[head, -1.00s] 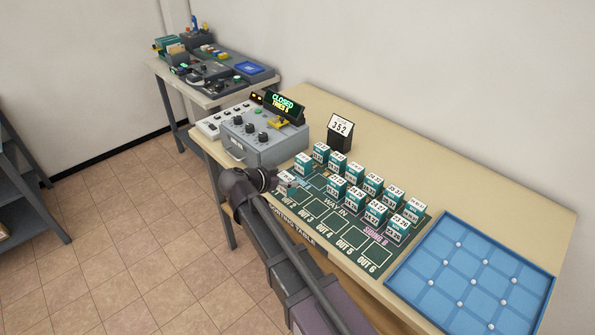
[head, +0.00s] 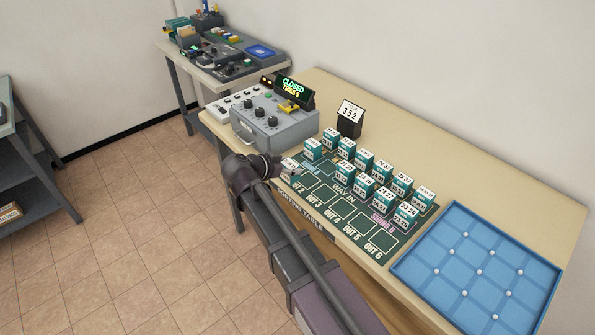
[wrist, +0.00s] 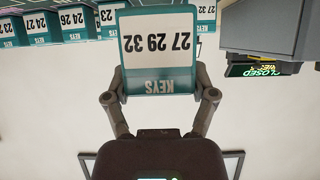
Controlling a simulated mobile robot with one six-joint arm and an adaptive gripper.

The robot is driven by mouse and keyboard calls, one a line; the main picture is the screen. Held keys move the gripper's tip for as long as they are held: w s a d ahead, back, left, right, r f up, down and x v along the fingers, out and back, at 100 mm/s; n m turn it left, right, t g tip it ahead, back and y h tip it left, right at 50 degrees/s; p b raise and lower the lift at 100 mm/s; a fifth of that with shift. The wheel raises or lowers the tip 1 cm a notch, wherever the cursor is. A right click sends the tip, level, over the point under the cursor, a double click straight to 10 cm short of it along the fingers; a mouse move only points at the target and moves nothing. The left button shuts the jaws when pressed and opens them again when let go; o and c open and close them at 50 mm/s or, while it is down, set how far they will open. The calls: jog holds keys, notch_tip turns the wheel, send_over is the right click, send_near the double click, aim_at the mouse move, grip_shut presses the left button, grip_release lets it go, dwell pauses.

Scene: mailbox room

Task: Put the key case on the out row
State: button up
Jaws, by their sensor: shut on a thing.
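A teal and white key case labelled 27 29 32 (wrist: 158,45) is held between the fingers of my gripper (wrist: 160,92) in the wrist view. In the head view my gripper (head: 281,168) is at the left end of the sorting mat, with the held case (head: 290,163) just beyond it. The out row (head: 332,211) is the line of outlined boxes along the mat's front edge; several labels up to OUT 6 show. My arm covers its left end. I cannot tell whether the held case touches the mat.
Several other key cases (head: 364,161) stand in rows behind the out boxes. A grey control box (head: 275,130) with a CLOSED display (head: 293,88) is at the left. A 352 sign (head: 349,118) stands behind. A blue tray (head: 475,270) lies at the right.

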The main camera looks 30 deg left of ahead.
jog(key=s+d, duration=0.3)
jog(key=d, duration=0.3)
jog(key=shift+s+d+r, duration=0.15)
jog(key=shift+d, duration=0.05)
jog(key=shift+a, duration=0.1)
jog(key=w+a, duration=0.3)
jog(key=w+a+f, duration=0.1)
jog(key=w+a, duration=0.2)
jog(key=w, duration=0.1)
jog(key=w+a+b, duration=0.1)
jog(key=w+a, duration=0.2)
jog(key=w, duration=0.1)
jog(key=shift+w+a+f, duration=0.1)
jog(key=shift+w+f, duration=0.1)
dwell(0.4)
jog(key=shift+w+a, duration=0.2)
jog(key=shift+w+a+f+b, duration=0.2)
jog(key=shift+w+f+b, duration=0.1)
jog(key=shift+f+b, duration=1.55)
jog(key=shift+b, duration=0.05)
jog(key=shift+f, duration=0.15)
jog(key=o, duration=1.1)
